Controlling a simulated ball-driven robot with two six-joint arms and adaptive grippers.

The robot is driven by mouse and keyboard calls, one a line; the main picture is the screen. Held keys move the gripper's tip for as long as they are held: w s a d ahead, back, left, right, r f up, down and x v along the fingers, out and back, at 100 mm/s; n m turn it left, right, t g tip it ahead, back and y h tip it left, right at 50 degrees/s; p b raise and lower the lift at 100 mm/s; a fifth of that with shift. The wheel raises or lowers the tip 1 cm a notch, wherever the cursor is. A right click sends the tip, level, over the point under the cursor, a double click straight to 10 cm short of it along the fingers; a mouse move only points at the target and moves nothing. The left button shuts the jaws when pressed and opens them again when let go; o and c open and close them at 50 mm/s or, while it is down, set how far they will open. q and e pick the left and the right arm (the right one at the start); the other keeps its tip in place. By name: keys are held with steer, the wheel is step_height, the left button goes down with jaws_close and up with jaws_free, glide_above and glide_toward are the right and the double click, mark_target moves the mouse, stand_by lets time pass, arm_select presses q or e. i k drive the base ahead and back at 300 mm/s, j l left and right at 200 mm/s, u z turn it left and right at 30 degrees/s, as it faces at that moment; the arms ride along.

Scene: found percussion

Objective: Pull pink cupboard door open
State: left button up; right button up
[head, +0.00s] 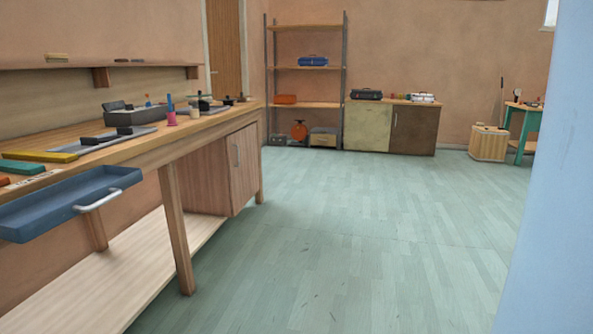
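A cupboard (203,178) with pinkish-brown wood grain hangs under the far end of the workbench on the left. Its door (245,178) faces right, towards the open floor, and looks shut. A slim grey vertical handle (237,155) is on the door. It is the only cupboard here with a pinkish tone. Neither of my grippers is in the head view, so I cannot see where they are or what they hold.
The workbench (160,152) carries tools and trays; a blue drawer (65,203) with a light handle sticks out at its near end. A pale blue surface (555,210) fills the right edge. The greenish plank floor (350,230) between is clear. A low cabinet (368,127) stands far back.

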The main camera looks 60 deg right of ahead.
mark_target(242, 145)
steer(key=z, duration=1.55)
steer(key=i+u, duration=0.1)
steer(key=i, duration=0.25)
